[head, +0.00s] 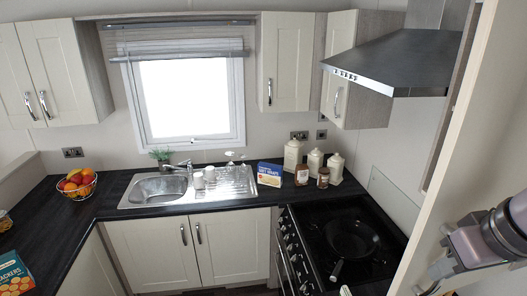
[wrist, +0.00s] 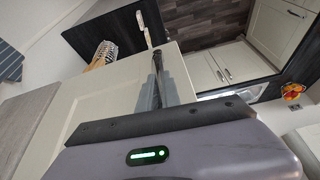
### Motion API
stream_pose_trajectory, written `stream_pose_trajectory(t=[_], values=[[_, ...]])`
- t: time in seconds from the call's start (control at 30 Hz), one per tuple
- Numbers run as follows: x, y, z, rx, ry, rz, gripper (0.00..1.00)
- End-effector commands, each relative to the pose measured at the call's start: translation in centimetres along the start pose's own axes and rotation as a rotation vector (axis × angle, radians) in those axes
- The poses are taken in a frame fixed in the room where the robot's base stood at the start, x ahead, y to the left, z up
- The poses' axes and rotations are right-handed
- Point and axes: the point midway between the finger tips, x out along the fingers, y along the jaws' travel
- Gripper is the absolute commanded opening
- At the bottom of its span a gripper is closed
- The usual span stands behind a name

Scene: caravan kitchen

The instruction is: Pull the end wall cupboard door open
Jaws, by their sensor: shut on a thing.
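The end wall cupboard door (head: 455,150) is the tall cream panel close in at the right of the head view. Its cream face also fills the left middle of the wrist view (wrist: 95,100). My gripper (head: 438,272) is at the door's lower part in the head view. In the wrist view its fingers (wrist: 158,88) are shut on the slim metal door handle (wrist: 157,62). The grip itself is partly hidden by the fingers. I cannot tell how far the door stands from its frame.
The steel cooker hood (head: 400,60) and the hob with a black pan (head: 350,238) lie left of the door. Jars (head: 315,160) stand on the dark worktop behind. A sink (head: 160,190) and fruit basket (head: 77,183) are farther left. A utensil holder (wrist: 105,50) shows in the wrist view.

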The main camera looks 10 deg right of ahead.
Motion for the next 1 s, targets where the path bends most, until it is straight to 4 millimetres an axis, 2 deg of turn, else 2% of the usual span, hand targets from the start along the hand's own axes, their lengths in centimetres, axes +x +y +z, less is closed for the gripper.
stream_pose_trajectory(t=[0.5,0.53,0.6,0.63,0.9,1.0], values=[[-0.05,0.06,-0.01,0.004,0.001,0.001,0.0],[-0.05,0.06,-0.01,0.004,0.001,0.001,0.11],[-0.04,0.06,0.0,0.004,0.0,0.001,0.25],[-0.04,0.06,0.0,0.003,0.0,0.001,0.29],[-0.05,0.06,-0.02,0.003,0.0,0.001,0.29],[-0.73,0.02,-0.57,0.002,0.0,0.001,0.29]])
